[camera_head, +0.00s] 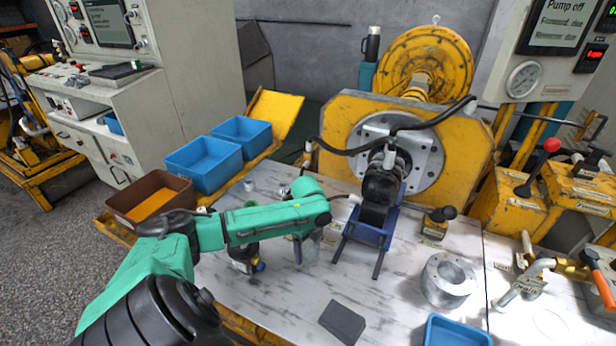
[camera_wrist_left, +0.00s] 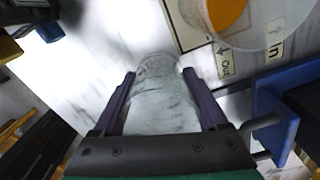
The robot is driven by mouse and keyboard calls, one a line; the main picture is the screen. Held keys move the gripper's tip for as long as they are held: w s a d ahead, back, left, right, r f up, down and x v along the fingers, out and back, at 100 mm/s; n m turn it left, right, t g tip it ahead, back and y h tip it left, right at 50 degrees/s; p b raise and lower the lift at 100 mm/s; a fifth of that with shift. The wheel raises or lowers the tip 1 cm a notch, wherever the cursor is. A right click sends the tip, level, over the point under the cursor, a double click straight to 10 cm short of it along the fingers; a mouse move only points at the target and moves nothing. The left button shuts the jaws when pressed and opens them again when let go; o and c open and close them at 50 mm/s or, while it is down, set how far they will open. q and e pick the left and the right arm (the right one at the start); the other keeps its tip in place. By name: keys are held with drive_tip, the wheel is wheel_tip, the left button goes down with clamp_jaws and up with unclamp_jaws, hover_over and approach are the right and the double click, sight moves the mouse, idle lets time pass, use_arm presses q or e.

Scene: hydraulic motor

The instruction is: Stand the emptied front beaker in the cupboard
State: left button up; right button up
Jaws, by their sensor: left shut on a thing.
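My left gripper (camera_head: 303,240) reaches in from the left over the marble-topped bench and is shut on a clear, greyish beaker (camera_head: 310,254). In the left wrist view the beaker (camera_wrist_left: 160,98) sits between the two dark fingers (camera_wrist_left: 159,76) and looks empty. A second round vessel with orange liquid (camera_wrist_left: 226,14) is at the top of the left wrist view, apart from the held beaker. Whether the held beaker touches the bench is unclear. A pale cabinet (camera_head: 150,128) with drawers stands at the left; I cannot tell if it is the cupboard. My right gripper is not in view.
A blue stand with a black part (camera_head: 370,235) is just right of the gripper. A small dark bottle (camera_head: 242,258) stands to its left. Blue bins (camera_head: 204,165) and a brown bin (camera_head: 122,206) line the left edge.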

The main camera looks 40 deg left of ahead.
use_arm(q)
wheel_tip(320, 180, up, 20)
drive_tip(key=p, duration=0.1)
drive_tip(key=shift+f, duration=0.25)
drive_tip(key=s+d+f+n, duration=0.1)
drive_tip(key=d+f+n, duration=0.3)
drive_tip(key=d+n, duration=0.2)
drive_tip(key=s+d+f+n, duration=0.2)
drive_tip(key=d+f+n, duration=0.2)
drive_tip(key=d+n, duration=0.2)
drive_tip(key=s+d+f+n, duration=0.2)
drive_tip(key=d+f+n, duration=0.2)
drive_tip(key=d, duration=0.5)
drive_tip(key=shift+n, duration=0.9)
drive_tip(key=shift+a, duration=0.1)
drive_tip(key=shift+r, duration=0.1)
